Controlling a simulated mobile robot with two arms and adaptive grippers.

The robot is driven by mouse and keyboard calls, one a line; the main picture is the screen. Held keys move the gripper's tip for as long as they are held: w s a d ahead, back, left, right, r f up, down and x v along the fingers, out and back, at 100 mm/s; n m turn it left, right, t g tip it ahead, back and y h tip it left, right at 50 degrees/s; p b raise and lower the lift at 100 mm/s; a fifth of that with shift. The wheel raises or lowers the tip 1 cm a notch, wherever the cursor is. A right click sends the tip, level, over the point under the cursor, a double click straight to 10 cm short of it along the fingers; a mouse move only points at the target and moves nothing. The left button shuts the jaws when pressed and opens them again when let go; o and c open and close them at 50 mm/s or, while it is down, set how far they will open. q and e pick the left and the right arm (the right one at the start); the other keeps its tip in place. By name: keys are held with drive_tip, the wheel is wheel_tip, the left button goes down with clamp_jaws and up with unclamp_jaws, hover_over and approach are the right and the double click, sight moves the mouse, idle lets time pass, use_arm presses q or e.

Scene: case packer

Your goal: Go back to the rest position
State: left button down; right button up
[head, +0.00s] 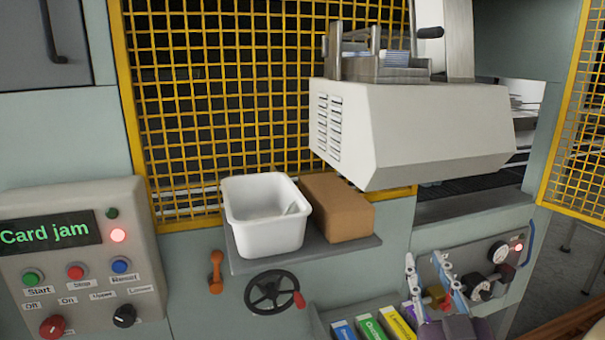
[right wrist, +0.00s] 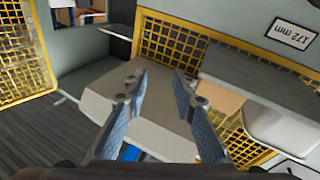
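My right gripper (head: 427,262) is at the lower right of the head view, in front of the small gauge panel and below the overhanging beige housing. In the right wrist view its two blue-padded fingers (right wrist: 159,76) stand apart with nothing between them. A small orange-brown part shows behind the fingers in the head view; I cannot tell what it is. My left gripper is in neither view.
A beige housing (head: 410,125) overhangs at right. A white bin (head: 268,240) and a brown box (head: 340,212) stand on a shelf above a handwheel (head: 272,292). The control panel (head: 75,255) reads "Card jam". Colored cartons (head: 372,328) lie beside my right gripper.

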drive_tip(key=s+d+f+g, duration=0.1)
drive_tip(key=s+f+g, duration=0.4)
drive_tip(key=f, duration=0.7)
drive_tip(key=s+d+f+g, duration=0.1)
drive_tip(key=s+f+g, duration=0.3)
drive_tip(key=f, duration=0.9)
drive_tip(key=s+a+f+g+y, duration=0.1)
drive_tip(key=s+f+g, duration=0.3)
drive_tip(key=s+f, duration=0.4)
drive_tip(key=s+a+f+g, duration=0.2)
drive_tip(key=s+f+g, duration=0.25)
drive_tip(key=s, duration=0.55)
wheel_tip(320, 180, down, 30)
drive_tip(key=s+b, duration=0.2)
drive_tip(key=b, duration=0.1)
drive_tip(key=s+d+f+g+b, duration=0.1)
drive_tip(key=s+d+f+b, duration=0.2)
drive_tip(key=s+f, duration=1.3)
wheel_tip(320, 180, down, 3)
drive_tip(key=shift+s+d+r+n, duration=0.15)
drive_tip(key=shift+s+n, duration=0.2)
drive_tip(key=shift+n, duration=0.05)
